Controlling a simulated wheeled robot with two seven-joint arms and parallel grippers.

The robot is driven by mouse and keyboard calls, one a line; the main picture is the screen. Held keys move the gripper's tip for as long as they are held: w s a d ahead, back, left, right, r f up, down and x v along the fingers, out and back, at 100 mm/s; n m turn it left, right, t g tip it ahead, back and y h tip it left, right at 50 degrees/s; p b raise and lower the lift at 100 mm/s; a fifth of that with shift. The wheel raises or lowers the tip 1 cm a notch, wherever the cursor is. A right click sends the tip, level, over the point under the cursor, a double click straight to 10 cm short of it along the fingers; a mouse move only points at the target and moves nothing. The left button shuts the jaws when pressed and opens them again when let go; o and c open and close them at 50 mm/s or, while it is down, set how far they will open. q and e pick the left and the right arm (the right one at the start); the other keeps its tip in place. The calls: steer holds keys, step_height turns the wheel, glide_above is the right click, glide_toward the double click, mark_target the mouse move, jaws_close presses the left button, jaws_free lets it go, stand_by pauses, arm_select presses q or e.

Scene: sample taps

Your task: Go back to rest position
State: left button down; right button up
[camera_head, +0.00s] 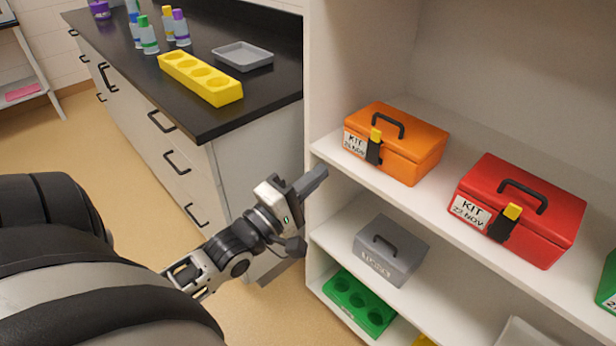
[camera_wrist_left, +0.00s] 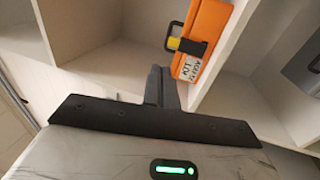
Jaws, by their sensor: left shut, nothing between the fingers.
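My left gripper (camera_head: 314,181) reaches in from the left in the head view, at the left edge of the white shelf unit. Its fingers are shut with nothing between them. In the left wrist view its closed fingers (camera_wrist_left: 161,88) point toward the shelves. An orange kit box (camera_head: 398,142) stands on the upper shelf, just beyond and to the right of the fingertips, apart from them. The orange box also shows in the left wrist view (camera_wrist_left: 207,30). My right gripper is not in view.
A red kit box (camera_head: 520,210) stands right of the orange one. A grey box (camera_head: 390,250) and a green rack (camera_head: 358,303) are on lower shelves. A black counter (camera_head: 110,55) at the left holds a yellow rack (camera_head: 200,78), a grey tray (camera_head: 243,57) and several bottles. Floor is clear between.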

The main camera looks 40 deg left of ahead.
arm_select(q)
steer(key=shift+s, duration=0.7)
steer(key=s+d+f+m+g, duration=0.4)
steer(key=d+f+m, duration=0.3)
steer(key=f+m, duration=0.2)
steer(key=s+d+f+m+g+h, duration=0.1)
steer(key=s+d+f+m+g, duration=0.3)
steer(key=d+f+m+g, duration=0.2)
step_height(320, 180, down, 5)
steer(key=d+m, duration=0.2)
steer(key=m, duration=0.2)
steer(key=shift+s+d+m, duration=0.2)
steer(key=shift+s+m, duration=0.1)
steer(key=shift+s, duration=0.1)
